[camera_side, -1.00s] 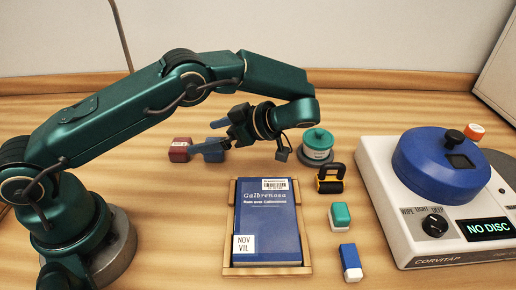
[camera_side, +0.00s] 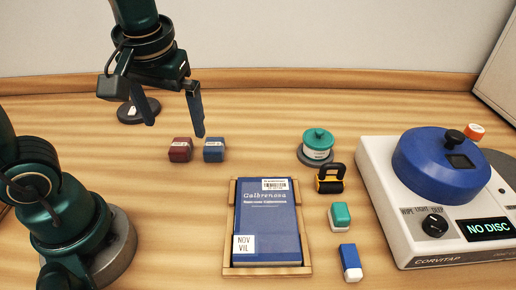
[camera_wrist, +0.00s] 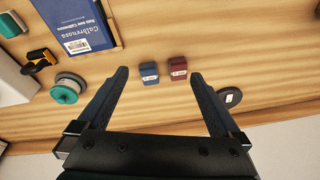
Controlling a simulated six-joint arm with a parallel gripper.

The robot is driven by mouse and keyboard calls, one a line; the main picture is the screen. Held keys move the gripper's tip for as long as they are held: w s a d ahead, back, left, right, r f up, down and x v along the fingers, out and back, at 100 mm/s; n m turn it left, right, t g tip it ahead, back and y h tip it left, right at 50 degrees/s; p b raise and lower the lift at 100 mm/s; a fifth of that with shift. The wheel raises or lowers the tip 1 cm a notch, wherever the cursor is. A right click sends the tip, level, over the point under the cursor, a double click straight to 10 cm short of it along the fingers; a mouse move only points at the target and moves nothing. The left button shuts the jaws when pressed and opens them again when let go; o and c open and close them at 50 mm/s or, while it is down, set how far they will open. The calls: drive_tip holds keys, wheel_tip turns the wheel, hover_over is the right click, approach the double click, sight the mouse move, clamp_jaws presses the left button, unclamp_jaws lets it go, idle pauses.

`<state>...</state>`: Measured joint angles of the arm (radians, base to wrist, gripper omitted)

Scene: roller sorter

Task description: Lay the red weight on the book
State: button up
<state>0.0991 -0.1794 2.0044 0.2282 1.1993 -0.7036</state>
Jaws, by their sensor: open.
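The red weight (camera_side: 180,149) is a small dark-red block standing on the table, left of a blue block of like shape. It also shows in the wrist view (camera_wrist: 178,69), right of the blue block. The blue book (camera_side: 268,212) lies face up in a shallow wooden tray (camera_side: 305,232); part of it shows at the upper left of the wrist view (camera_wrist: 75,22). My gripper (camera_side: 175,130) is open and empty, pointing down above and behind the two blocks. In the wrist view both blocks appear between and beyond its spread fingers.
The blue block (camera_side: 214,150) stands close beside the red weight. A green-lidded jar (camera_side: 318,143), a yellow-black roller (camera_side: 331,180) and two erasers stand right of the book. A white machine (camera_side: 430,235) fills the right side. A dark disc (camera_side: 138,112) lies behind my gripper.

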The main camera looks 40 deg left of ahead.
drive_tip(key=s+m+t, duration=0.1)
drive_tip(key=m, duration=0.1)
drive_tip(key=s+d+m+t+h, duration=0.1)
drive_tip(key=m, duration=0.1)
drive_tip(key=s+d+m+t+h, duration=0.1)
drive_tip(key=s, duration=0.1)
drive_tip(key=shift+d+f+m+t, duration=0.1)
drive_tip(key=shift+d+m+t, duration=0.15)
drive_tip(key=shift+m+t, duration=0.15)
drive_tip(key=shift+d, duration=0.1)
drive_tip(key=shift+c, duration=0.6)
